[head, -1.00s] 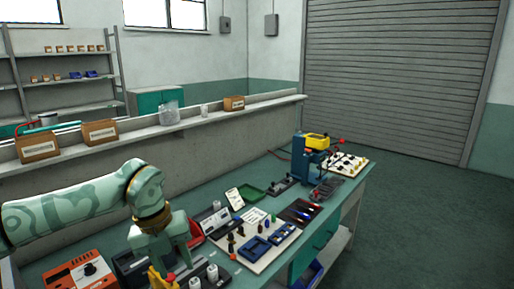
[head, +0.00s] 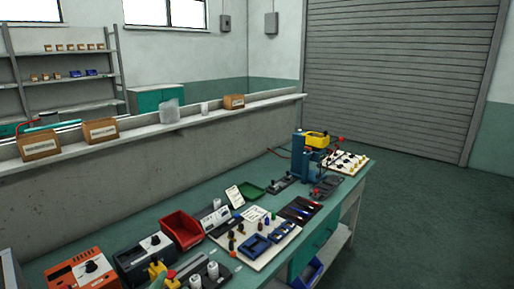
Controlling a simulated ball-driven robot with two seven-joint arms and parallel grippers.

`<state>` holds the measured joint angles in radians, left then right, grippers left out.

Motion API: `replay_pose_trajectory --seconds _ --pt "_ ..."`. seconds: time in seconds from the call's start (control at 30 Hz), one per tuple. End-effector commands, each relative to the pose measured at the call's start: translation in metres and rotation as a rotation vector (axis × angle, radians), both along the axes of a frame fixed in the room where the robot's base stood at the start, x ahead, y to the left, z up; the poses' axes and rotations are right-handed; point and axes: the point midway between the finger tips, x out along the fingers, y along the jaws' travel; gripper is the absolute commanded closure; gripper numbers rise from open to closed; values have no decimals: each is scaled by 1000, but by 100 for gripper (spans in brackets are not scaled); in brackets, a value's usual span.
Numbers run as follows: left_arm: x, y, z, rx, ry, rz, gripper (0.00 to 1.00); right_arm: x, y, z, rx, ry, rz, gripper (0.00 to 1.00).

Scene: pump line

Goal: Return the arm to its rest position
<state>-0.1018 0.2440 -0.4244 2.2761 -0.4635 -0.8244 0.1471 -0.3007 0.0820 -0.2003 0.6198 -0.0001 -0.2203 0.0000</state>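Neither of my grippers nor my arms show in the head view now. The green workbench (head: 150,222) runs from the lower left to the middle right. On it, a white board (head: 226,244) holds blue trays (head: 254,246) and several small dark parts. A red bin (head: 181,230) stands left of the board. White cylinders (head: 213,270) stand in a dark holder at the front edge of the picture. Whether either gripper holds anything cannot be seen.
An orange device (head: 84,272) and a dark box with a dial (head: 146,258) stand at the bench's left. A blue press with a yellow top (head: 316,140) stands at the far end. Cardboard boxes (head: 100,131) sit on the ledge behind. Floor to the right is clear.

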Motion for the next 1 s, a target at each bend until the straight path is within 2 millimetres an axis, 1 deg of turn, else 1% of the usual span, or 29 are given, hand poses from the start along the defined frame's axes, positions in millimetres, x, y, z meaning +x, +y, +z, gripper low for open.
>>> replay_pose_trajectory --seconds 0.03,0.1,0.17,0.2,0.33,0.53,0.6,0.67,0.7,0.77,0.8,0.87,0.9,0.97,1.0 --pt "-17 23 -27 2 120 80 59 0 0 0 0 0 0 64" --pt "-41 50 -57 23 269 168 59 0 0 0 0 0 0 64" --pt "-62 67 -78 43 380 224 59 0 0 0 0 0 0 64" --pt "-76 77 -90 53 447 254 59 0 0 0 0 -1 0 64" --pt "-122 104 -120 96 644 328 59 0 0 0 0 -1 0 64" --pt "-191 134 -149 164 910 398 59 1 0 0 0 -1 -1 64" --pt "-183 126 -182 143 930 369 59 2 1 0 1 -3 -1 64" --pt "-182 120 -206 124 954 353 59 1 1 0 2 -2 -1 64" --pt "-182 117 -223 112 971 341 59 1 1 0 2 -2 -1 64" --pt "-184 111 -250 90 999 324 59 1 2 0 3 -2 -2 64" --pt "-186 108 -269 75 1018 314 59 1 2 0 3 -2 -2 64" --pt "-192 102 -299 47 1051 298 59 1 3 0 3 -2 -2 64" --pt "-198 98 -320 27 1074 288 59 1 3 0 4 -2 -2 64" --pt "-209 93 -354 -8 1111 277 59 1 3 0 4 -2 -2 64" --pt "-220 89 -378 -34 1141 271 59 1 3 0 4 -2 -2 64"
